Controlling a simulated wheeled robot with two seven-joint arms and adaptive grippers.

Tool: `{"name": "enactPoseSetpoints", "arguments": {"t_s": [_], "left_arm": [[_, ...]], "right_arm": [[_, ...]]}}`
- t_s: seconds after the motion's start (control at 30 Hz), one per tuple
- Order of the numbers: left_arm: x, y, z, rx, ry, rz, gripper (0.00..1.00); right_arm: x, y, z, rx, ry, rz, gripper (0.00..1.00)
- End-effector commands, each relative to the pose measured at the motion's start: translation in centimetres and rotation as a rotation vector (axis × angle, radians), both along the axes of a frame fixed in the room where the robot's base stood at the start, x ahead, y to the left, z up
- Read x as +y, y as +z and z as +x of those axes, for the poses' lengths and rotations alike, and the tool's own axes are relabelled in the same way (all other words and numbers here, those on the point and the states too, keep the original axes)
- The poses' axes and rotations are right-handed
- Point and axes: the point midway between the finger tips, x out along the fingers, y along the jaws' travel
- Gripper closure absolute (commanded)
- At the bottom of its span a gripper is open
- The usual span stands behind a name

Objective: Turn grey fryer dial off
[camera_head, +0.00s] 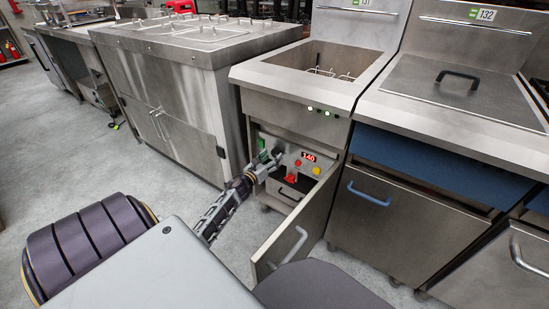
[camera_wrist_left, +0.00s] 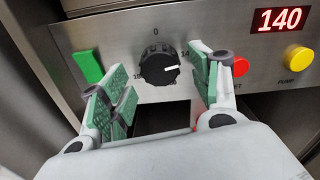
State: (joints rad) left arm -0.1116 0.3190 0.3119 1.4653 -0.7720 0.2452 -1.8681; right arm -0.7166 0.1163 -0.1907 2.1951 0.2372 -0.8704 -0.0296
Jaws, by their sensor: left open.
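The fryer (camera_head: 262,78) stands in the middle of the head view with its lower door (camera_head: 300,235) swung open. The control panel inside it holds the dial, which shows best in the left wrist view. The dial (camera_wrist_left: 157,63) is round and black with a white pointer mark. The pointer faces right, and the "0" mark is above the dial. My left gripper (camera_head: 270,163) is at the panel, also in the left wrist view (camera_wrist_left: 157,88). Its green-padded fingers are open on either side of the dial, with visible gaps. My right gripper is not in view.
A red "140" display (camera_wrist_left: 280,19), red button (camera_wrist_left: 240,66), yellow pump button (camera_wrist_left: 298,59) and green switch (camera_wrist_left: 88,66) are on the panel. The open door stands right of my left gripper. A steel counter (camera_head: 170,90) stands left of the fryer.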

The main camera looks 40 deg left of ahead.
Motion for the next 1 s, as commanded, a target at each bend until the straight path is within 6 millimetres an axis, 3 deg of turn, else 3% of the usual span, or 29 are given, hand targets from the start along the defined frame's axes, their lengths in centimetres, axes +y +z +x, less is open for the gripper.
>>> {"name": "enactPoseSetpoints", "arguments": {"t_s": [0.3, 0.73, 1.0], "left_arm": [[0.2, -0.1, 2.1, 0.000, 0.000, 0.000, 0.37], [0.2, 0.0, 2.4, 0.001, 0.000, 0.000, 0.37], [0.2, 0.0, 2.4, 0.001, 0.000, 0.000, 0.72]], "right_arm": [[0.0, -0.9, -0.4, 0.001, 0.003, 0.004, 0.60], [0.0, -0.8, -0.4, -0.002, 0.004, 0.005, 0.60], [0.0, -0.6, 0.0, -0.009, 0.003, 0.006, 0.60]]}}
